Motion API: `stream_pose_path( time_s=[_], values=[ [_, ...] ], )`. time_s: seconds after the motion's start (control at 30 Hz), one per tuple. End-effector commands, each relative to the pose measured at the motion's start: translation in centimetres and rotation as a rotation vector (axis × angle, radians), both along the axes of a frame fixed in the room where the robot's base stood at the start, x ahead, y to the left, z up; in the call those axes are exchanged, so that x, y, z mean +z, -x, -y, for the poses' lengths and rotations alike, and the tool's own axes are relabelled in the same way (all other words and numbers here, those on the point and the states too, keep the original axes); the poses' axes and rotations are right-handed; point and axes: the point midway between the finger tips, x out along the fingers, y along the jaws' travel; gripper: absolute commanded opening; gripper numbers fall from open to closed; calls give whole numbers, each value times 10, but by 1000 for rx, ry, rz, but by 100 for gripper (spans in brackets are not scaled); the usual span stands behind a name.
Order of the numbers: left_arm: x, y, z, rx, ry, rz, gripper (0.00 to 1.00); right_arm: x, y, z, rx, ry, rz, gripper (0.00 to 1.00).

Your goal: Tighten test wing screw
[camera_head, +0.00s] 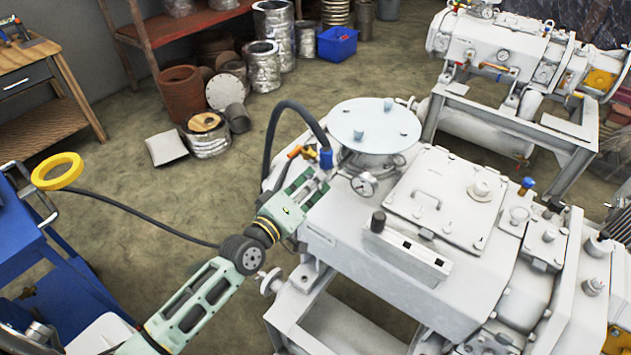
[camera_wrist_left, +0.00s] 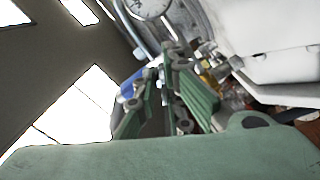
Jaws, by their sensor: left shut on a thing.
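My left gripper (camera_head: 322,180) reaches in from the left to the side of the white vacuum pump (camera_head: 330,232), just below the blue-capped hose fitting (camera_head: 326,158) and left of the pressure gauge (camera_head: 363,186). Its green fingers are shut on a small metal part. The fingers mostly hide that part, and I cannot make out whether it is the test wing screw. In the left wrist view, the gripper (camera_wrist_left: 165,105) has its fingers close to the blue fitting (camera_wrist_left: 132,85), below the round gauge (camera_wrist_left: 148,8). My right gripper is not in view.
A black hose (camera_head: 283,106) arches up beside my left gripper. A round lid (camera_head: 374,125) stands behind it. A second pump (camera_head: 500,45) is at the back right. A blue cart (camera_head: 50,262) with a yellow ring (camera_head: 57,171) is at the left.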

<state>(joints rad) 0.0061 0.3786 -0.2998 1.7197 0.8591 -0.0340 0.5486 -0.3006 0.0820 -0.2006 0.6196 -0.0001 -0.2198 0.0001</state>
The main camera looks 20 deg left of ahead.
Motion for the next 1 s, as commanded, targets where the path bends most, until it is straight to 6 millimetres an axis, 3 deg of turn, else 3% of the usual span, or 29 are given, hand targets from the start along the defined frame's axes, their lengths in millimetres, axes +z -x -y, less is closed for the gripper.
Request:
stream_pose_path(
  time_s=[0.03, 0.13, 0.17, 0.3, 0.73, 0.87, 1.0],
  values=[
    [-11, 3, 0, -3, -6, -23, 0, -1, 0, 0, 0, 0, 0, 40],
    [-11, 3, 0, -3, -5, -24, 0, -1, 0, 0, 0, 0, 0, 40],
    [-11, 3, 0, -3, -5, -24, 12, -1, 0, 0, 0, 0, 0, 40],
    [-10, 2, 0, -3, -4, -21, 23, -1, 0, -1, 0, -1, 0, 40],
    [-5, 4, -1, 0, 0, -10, 23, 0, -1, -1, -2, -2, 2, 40],
    [-5, 17, -7, 1, -1, -12, 23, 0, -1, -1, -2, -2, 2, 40],
    [-6, 44, -16, -1, -3, -13, 23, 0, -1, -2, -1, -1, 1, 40]
  ],
)
